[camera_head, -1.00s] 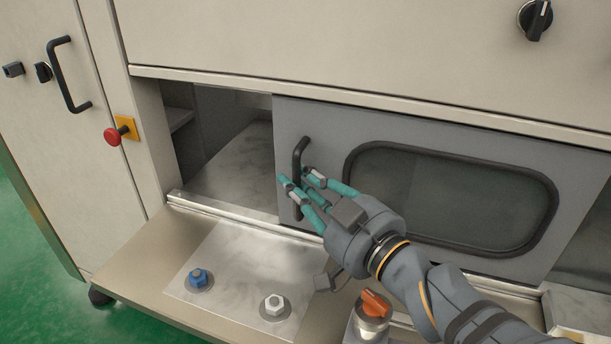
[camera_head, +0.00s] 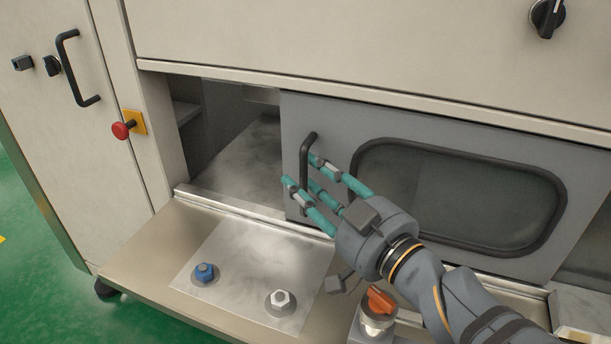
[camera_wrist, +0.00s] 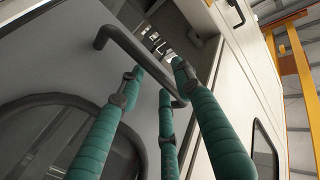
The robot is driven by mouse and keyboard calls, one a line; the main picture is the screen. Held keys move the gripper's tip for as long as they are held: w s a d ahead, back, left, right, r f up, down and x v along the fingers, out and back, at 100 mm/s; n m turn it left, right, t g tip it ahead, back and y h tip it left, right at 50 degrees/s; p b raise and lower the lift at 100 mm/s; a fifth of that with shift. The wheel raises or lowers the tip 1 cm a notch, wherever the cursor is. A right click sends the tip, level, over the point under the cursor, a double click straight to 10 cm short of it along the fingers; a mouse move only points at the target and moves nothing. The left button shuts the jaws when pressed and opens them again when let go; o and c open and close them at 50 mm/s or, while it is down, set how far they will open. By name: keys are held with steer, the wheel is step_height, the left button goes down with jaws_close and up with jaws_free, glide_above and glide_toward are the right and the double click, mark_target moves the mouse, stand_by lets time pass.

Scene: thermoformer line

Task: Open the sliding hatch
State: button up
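The sliding hatch (camera_head: 335,120) is a grey panel with a rounded dark window (camera_head: 455,195). It stands partly to the right, leaving an opening at its left. Its black upright bar handle (camera_head: 306,150) is near its left edge; it also shows in the wrist view (camera_wrist: 125,45). My gripper (camera_head: 301,170) has three teal fingers with grey joints. They are spread apart and straddle the handle, with one finger left of it and the others right in the head view. The fingers look open; whether any touches the bar I cannot tell.
A metal plate with a blue bolt (camera_head: 204,273) and a white bolt (camera_head: 280,300) lies on the ledge below. An orange-topped knob (camera_head: 380,302) stands close under my wrist. A red button (camera_head: 122,130) and a door handle (camera_head: 72,70) are at the left.

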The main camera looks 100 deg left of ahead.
steer(key=v, duration=1.1)
steer(key=shift+s, duration=0.15)
